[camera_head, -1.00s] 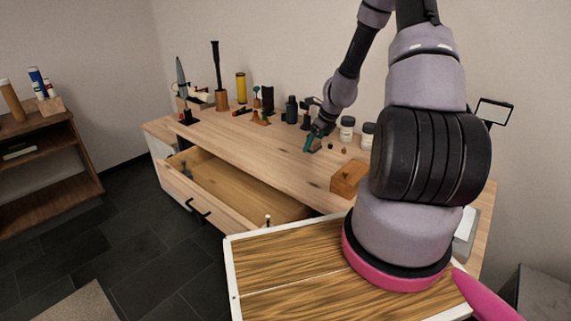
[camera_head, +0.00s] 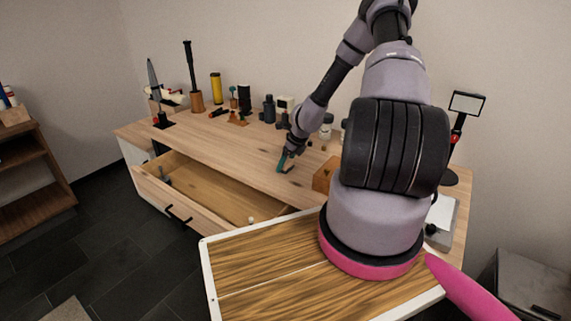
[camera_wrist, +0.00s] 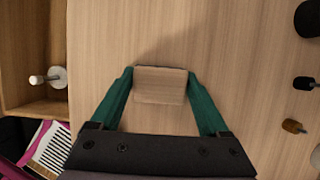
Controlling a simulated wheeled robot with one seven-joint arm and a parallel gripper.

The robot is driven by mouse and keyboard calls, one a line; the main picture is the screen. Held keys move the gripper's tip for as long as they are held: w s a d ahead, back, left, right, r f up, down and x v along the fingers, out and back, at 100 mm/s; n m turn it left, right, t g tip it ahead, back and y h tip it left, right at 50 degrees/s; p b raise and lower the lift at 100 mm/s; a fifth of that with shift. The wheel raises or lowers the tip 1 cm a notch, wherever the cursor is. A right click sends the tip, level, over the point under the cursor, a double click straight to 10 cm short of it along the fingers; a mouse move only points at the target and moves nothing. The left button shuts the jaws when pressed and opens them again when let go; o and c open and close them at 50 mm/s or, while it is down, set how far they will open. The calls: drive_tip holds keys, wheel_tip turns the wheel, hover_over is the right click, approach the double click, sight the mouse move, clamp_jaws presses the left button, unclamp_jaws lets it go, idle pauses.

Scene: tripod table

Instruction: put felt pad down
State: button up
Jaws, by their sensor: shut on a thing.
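My gripper (camera_head: 284,164) is low over the middle of the wooden workbench (camera_head: 215,139), behind the open drawer. In the wrist view its two teal fingers (camera_wrist: 160,84) are shut on the sides of a small tan, rectangular piece (camera_wrist: 160,92), which I take for the felt pad. The piece is pale like the bench top below it. A soft shadow lies on the bench just beyond it. I cannot tell whether it touches the bench. In the head view the pad cannot be made out.
The open drawer (camera_head: 205,188) holds a white-topped piece (camera_wrist: 56,77). A wooden block (camera_head: 325,176) stands to the right of my gripper. Dark bottles (camera_head: 269,109) and jars line the back. Bare bench top surrounds the pad.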

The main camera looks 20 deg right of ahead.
drive_tip(key=shift+f, duration=0.15)
drive_tip(key=o, duration=1.5)
drive_tip(key=shift+c, duration=0.2)
drive_tip(key=v, duration=1.2)
drive_tip(key=shift+r, duration=0.25)
drive_tip(key=s+a+r+n+t, duration=0.1)
drive_tip(key=s+a+r+n, duration=0.15)
drive_tip(key=r+n, duration=0.45)
drive_tip(key=s+a+r+n, duration=0.2)
drive_tip(key=a+r, duration=0.2)
drive_tip(key=r, duration=0.7)
drive_tip(key=s+a+r+n+t, duration=0.1)
drive_tip(key=s+a+r+n, duration=0.15)
drive_tip(key=r+n, duration=0.45)
drive_tip(key=s+a+r+n+t, duration=0.1)
drive_tip(key=s+a+r+n, duration=0.2)
drive_tip(key=s+r+n, duration=0.6)
drive_tip(key=s+r, duration=0.6)
drive_tip(key=s, duration=0.3)
drive_tip(key=shift+s+a+h, duration=0.2)
drive_tip(key=shift+s+h, duration=0.1)
drive_tip(key=shift+s, duration=0.1)
